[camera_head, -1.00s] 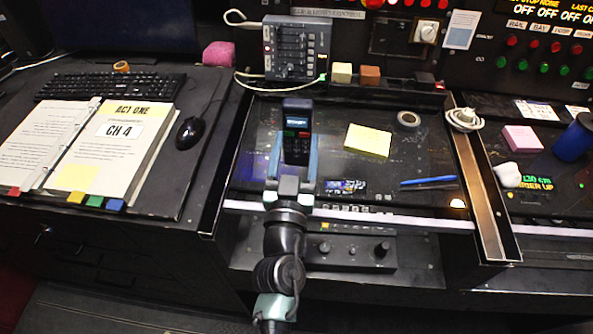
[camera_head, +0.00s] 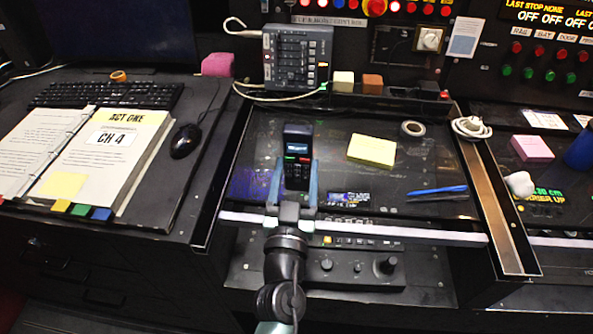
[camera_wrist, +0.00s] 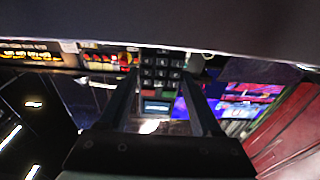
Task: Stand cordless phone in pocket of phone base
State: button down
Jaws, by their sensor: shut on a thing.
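The cordless phone (camera_head: 297,150) is dark, with a small lit screen and red and green keys. It is upright in the head view, over the dark desk panel. My gripper (camera_head: 294,174) is shut on it, one finger on each side. In the wrist view the phone's keypad (camera_wrist: 161,72) and lit screen show between the fingers of my gripper (camera_wrist: 162,84). I cannot tell how far the phone's lower end is above the panel. I cannot pick out the phone base with certainty.
A grey control box (camera_head: 297,57) with a cable stands behind the phone. A yellow note pad (camera_head: 371,150), a tape roll (camera_head: 412,129) and a blue pen (camera_head: 437,191) lie to the right. An open binder (camera_head: 95,150) and a mouse (camera_head: 185,141) are left. The panel between pad and pen is fairly clear.

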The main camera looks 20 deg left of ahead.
jog(key=shift+c, duration=0.4)
grip_release()
jog(key=shift+r+p, duration=0.3)
jog(key=shift+p, duration=0.1)
jog(key=v, duration=1.2)
jog(key=shift+f, duration=0.1)
